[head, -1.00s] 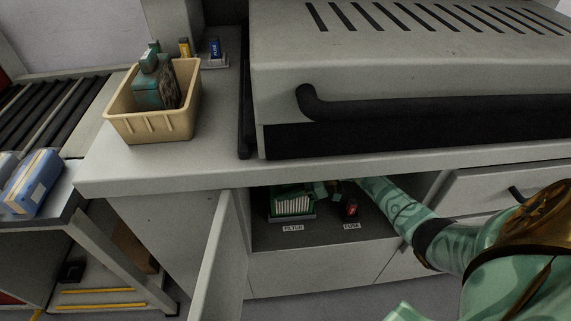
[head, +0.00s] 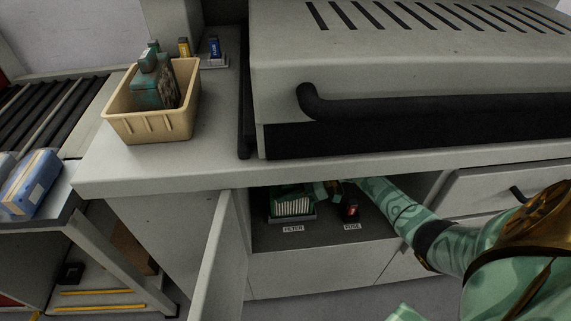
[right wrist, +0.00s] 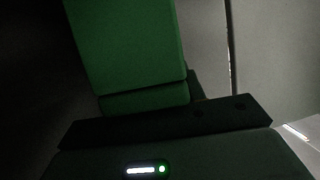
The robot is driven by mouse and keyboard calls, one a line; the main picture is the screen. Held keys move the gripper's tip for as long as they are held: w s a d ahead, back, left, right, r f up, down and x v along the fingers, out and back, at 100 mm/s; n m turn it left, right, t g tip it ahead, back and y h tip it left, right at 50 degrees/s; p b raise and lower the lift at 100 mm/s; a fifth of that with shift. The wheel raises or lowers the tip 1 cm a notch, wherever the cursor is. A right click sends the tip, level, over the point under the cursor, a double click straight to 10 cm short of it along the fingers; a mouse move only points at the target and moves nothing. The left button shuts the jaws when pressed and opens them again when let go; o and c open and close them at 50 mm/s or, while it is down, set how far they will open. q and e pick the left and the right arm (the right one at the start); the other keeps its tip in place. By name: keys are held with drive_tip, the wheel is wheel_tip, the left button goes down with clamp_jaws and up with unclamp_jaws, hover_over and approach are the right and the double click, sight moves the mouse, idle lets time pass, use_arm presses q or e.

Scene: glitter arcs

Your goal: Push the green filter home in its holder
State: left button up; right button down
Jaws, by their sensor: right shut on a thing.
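The green filter (head: 292,202), with pale pleats, stands upright in its holder (head: 292,218) in the open cabinet, behind the FILTER label. My right gripper (head: 321,190) reaches in from the right and is shut on the filter at its right side; the shelf's shade and the counter edge hide much of the grip. In the right wrist view a green slab (right wrist: 125,45), which looks like the filter, fills the upper middle close to the gripper. How deep the filter sits in its holder cannot be told. My left gripper is not in view.
A red and black fuse (head: 351,208) stands right of the filter behind the FUSE label. The open cabinet door (head: 222,255) stands on the left. The counter (head: 215,170) overhangs the opening. A tan bin (head: 153,124) with bottles stands on the counter.

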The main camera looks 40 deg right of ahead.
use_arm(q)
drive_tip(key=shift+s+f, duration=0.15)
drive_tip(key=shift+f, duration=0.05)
use_arm(e)
drive_tip(key=shift+f, duration=0.4)
drive_tip(key=shift+c, duration=1.9)
unclamp_jaws()
drive_tip(key=shift+r, duration=0.15)
use_arm(q)
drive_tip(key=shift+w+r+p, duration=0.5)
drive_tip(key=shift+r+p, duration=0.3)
drive_tip(key=shift+p, duration=0.1)
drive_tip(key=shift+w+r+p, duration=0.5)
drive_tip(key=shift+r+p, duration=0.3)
drive_tip(key=shift+p, duration=0.05)
use_arm(e)
drive_tip(key=shift+r, duration=3.4)
drive_tip(key=shift+d, duration=0.1)
